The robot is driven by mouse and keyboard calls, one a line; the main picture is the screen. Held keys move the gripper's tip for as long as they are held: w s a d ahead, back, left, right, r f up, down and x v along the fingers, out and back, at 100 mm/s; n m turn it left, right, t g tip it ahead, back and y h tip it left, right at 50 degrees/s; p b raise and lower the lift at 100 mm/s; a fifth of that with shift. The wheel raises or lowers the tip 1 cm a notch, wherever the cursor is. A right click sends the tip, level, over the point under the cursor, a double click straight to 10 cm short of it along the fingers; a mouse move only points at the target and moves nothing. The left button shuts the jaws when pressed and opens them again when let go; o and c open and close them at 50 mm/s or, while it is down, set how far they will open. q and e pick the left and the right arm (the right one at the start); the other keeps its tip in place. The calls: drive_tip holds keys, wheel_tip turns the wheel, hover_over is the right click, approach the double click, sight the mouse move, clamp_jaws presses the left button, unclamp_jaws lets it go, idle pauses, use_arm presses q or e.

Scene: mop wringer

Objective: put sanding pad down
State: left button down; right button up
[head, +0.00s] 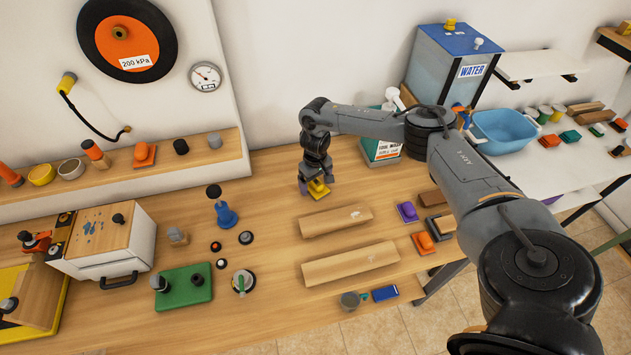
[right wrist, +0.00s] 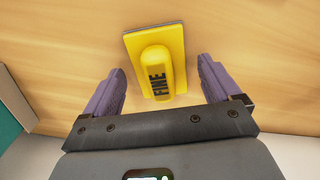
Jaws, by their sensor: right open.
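The yellow sanding pad (head: 319,188), marked FINE, is at the back of the wooden bench below the wall. In the right wrist view the pad (right wrist: 155,60) lies on the wood with its handle facing me. My right gripper (head: 315,184) is directly above the pad. Its two purple fingers (right wrist: 161,75) are spread open on either side of the handle, with gaps showing on both sides. My left gripper is not in view.
Two wooden boards (head: 336,219) (head: 350,263) lie in front of the pad. A purple sanding pad (head: 407,211) and an orange one (head: 424,242) sit to the right. Open bench lies left of the pad.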

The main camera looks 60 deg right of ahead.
sight(315, 181)
drive_tip(key=shift+r, duration=0.5)
wheel_tip(315, 181, up, 6)
drive_tip(key=shift+f, duration=0.25)
drive_tip(key=shift+r+p, duration=1.65)
drive_tip(key=shift+r, duration=1.3)
drive_tip(key=shift+s, duration=0.15)
